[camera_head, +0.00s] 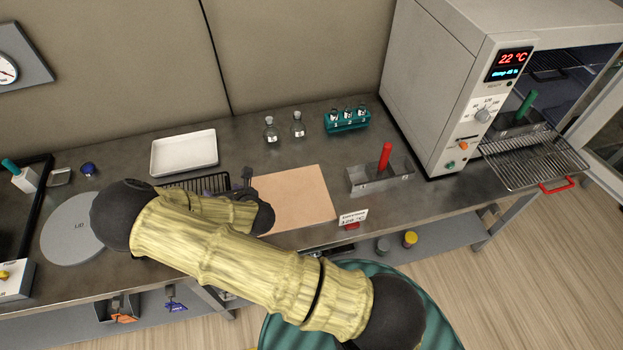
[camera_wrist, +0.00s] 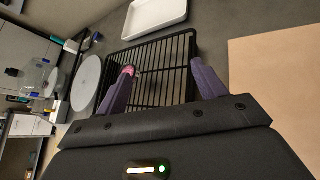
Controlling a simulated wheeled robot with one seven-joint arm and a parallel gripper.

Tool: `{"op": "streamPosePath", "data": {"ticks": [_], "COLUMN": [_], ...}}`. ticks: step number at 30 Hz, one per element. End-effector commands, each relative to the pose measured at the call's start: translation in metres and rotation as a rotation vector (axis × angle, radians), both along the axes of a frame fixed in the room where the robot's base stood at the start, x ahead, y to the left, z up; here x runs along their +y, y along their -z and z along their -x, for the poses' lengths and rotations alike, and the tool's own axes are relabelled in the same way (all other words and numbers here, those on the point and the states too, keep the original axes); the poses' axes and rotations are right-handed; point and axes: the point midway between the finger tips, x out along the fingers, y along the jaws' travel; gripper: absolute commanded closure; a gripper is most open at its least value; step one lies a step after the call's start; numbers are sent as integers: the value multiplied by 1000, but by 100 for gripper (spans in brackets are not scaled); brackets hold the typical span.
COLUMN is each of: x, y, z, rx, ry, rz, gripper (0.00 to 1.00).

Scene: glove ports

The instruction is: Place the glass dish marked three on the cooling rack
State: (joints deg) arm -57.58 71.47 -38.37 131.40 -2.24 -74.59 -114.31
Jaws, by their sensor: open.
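The cooling rack (camera_head: 200,182) is a black wire grid on the bench, partly hidden behind my arm in the head view. In the wrist view the rack (camera_wrist: 163,50) lies beyond my fingers. My gripper (camera_wrist: 163,76) is open, with its two purple fingers spread over the near part of the rack and nothing clearly held between them. A small pink thing (camera_wrist: 128,70) shows at the left fingertip; I cannot tell what it is or whether it touches the finger.
A white tray (camera_head: 184,152) stands behind the rack, a tan board (camera_head: 292,197) to its right and a round grey plate (camera_head: 72,228) to its left. A red-handled metal holder (camera_head: 364,180) stands farther right. The oven (camera_head: 455,80) is open with its shelf (camera_head: 545,163) out.

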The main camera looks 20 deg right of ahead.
Motion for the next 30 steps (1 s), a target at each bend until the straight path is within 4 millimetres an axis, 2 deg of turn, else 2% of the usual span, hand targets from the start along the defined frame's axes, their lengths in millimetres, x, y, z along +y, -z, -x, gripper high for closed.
{"op": "streamPosePath", "data": {"ticks": [1, 5, 9, 14, 23, 30], "x": [-17, -54, -90, -122, -167, -194], "y": [-9, -22, -39, -63, -122, -173], "z": [-6, -9, -2, 16, 71, 133], "rx": [62, 225, 375, 520, 699, 718], "ry": [127, 435, 751, 1094, 1695, 2153], "rz": [-89, -311, -552, -825, -1288, -1589], "gripper": [30, 30, 30, 30, 30, 30]}}
